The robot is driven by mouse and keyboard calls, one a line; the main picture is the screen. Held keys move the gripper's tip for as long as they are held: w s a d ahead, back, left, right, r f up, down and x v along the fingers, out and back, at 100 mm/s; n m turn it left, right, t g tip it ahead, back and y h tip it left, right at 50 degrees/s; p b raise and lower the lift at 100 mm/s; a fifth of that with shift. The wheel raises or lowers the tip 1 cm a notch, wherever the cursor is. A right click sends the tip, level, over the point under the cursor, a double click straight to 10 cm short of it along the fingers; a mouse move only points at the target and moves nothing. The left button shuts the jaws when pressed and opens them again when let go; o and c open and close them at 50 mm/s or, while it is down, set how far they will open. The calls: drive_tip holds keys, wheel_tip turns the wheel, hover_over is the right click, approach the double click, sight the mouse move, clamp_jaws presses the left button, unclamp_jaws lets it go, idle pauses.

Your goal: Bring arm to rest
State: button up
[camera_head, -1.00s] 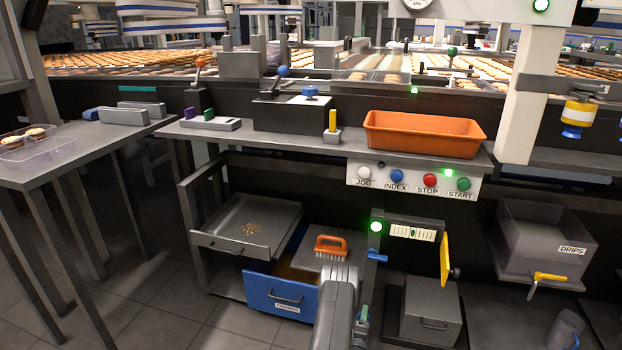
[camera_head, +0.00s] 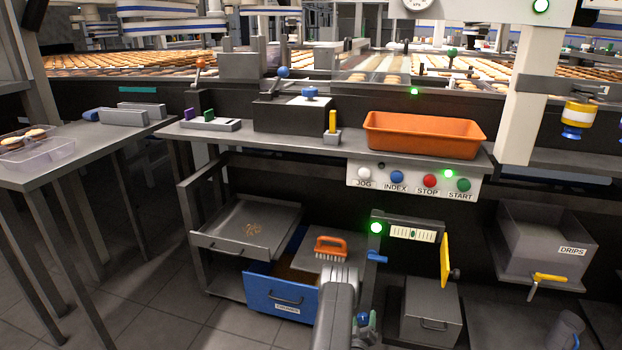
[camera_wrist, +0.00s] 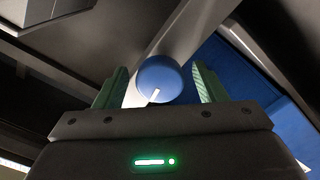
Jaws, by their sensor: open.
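My arm (camera_head: 338,312) reaches up from the bottom middle of the head view, low in front of the open blue drawer and the brush. In the wrist view my gripper (camera_wrist: 159,88) has two green fingers spread apart. A round blue knob (camera_wrist: 159,79) with a white mark shows between the fingers in the picture. The fingers do not visibly close on it, and I cannot tell its distance. Nothing is seen held.
The blue drawer (camera_head: 268,292) stands open beside my arm. An orange-handled brush (camera_head: 331,246) lies near it. A yellow lever (camera_head: 445,260) and grey box (camera_head: 431,308) are right. Above are the button panel (camera_head: 413,180) and orange tray (camera_head: 424,148).

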drive_tip(key=m, duration=0.5)
idle(0.7)
